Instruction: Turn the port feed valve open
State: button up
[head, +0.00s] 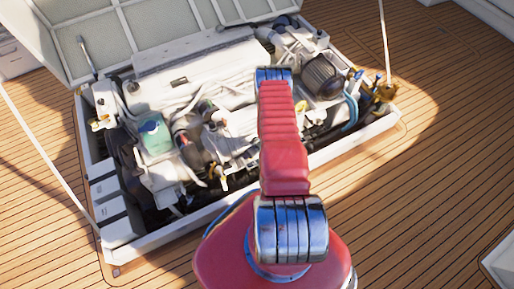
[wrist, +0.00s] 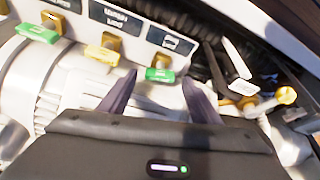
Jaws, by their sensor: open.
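A green handle (wrist: 38,33) is at the left, a yellow handle (wrist: 102,55) is in the middle, and another green handle (wrist: 160,74) is at the right. My gripper (wrist: 158,77) is open. Its two dark fingers point toward the row, with the right green handle showing between their tips. I cannot tell whether they touch it. The head view does not show the fingers.
In the wrist view, a white lever (wrist: 237,62) and a brass fitting (wrist: 285,96) lie right of the fingers, near black hose. In the head view, the engine (head: 195,75) fills the open hatch, framed by a white rim (head: 165,240). Wooden deck (head: 440,150) surrounds it.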

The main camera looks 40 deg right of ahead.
jog(key=v, duration=1.1)
jog(key=shift+s+r, duration=0.25)
jog(key=shift+r, duration=0.1)
jog(key=s+f+m+t, duration=0.2)
jog(key=s+f+t, duration=0.3)
jog(key=s+f, duration=0.9)
jog(key=w+r+n+t, duration=0.2)
jog(key=w+r+t, duration=0.2)
jog(key=r, duration=0.2)
jog(key=shift+w+a, duration=0.15)
jog(key=shift+w, duration=0.2)
jog(key=shift+w+f, duration=0.1)
jog(key=shift+w, duration=0.05)
